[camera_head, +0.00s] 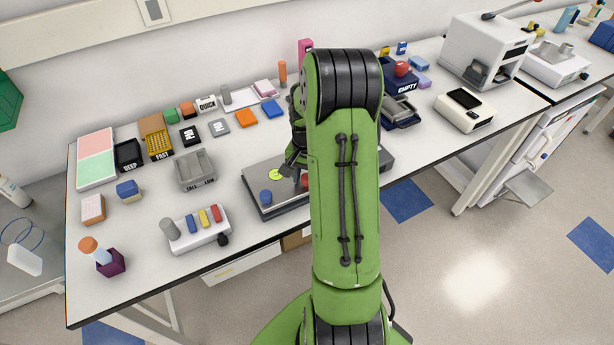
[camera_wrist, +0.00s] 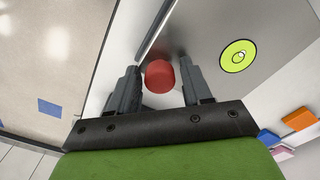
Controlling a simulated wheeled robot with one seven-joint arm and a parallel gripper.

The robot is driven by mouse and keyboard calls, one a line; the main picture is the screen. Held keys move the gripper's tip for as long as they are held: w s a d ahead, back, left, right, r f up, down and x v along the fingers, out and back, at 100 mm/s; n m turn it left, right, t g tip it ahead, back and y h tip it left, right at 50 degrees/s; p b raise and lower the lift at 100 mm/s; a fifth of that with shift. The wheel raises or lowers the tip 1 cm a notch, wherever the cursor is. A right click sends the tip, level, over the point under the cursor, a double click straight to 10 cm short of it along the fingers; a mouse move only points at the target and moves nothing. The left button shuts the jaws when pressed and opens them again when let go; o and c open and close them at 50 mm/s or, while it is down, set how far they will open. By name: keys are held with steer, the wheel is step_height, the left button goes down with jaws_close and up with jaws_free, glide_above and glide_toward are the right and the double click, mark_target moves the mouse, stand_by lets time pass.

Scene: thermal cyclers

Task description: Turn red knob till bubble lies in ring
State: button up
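The red knob (camera_head: 304,181) stands on a grey levelling plate (camera_head: 257,181), partly hidden behind my arm. In the wrist view the red knob (camera_wrist: 159,76) lies between the two fingers of my gripper (camera_wrist: 160,84). The fingers are apart, one on each side; contact with the knob is not clear. A round yellow-green level (camera_head: 275,174) sits on the plate. In the wrist view this level (camera_wrist: 238,55) shows a dark ring and a small bubble that looks off-centre, towards the upper right; its exact overlap with the ring is hard to tell. A blue knob (camera_head: 265,197) is on the plate's near left.
A grey tray (camera_head: 195,170) and a white rack with coloured blocks (camera_head: 203,232) stand left of the plate. Orange (camera_head: 246,118) and blue (camera_head: 271,109) blocks lie behind it. Dark containers are to the right. The table's front edge is close to the plate.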

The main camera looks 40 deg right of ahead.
steer(key=shift+o, duration=0.5)
steer(key=shift+r, duration=0.1)
step_height(320, 180, up, 16)
steer(key=p, duration=0.2)
steer(key=shift+f, duration=0.2)
steer(key=s+a+r+n+t, duration=0.1)
steer(key=s+a+r+n, duration=0.15)
steer(key=a, duration=0.25)
steer(key=s+a+r+n+t+h, duration=0.1)
steer(key=a+r+n, duration=0.15)
steer(key=a, duration=0.25)
steer(key=s+a+r+n+t, duration=0.1)
steer(key=s+a+r+n, duration=0.15)
steer(key=a, duration=0.35)
steer(key=s+a+n+t+y, duration=0.1)
steer(key=s+a+n+t, duration=0.1)
steer(key=s+a+n, duration=0.3)
steer(key=s+a, duration=0.2)
steer(key=s, duration=0.2)
steer(key=shift+f+t, duration=0.3)
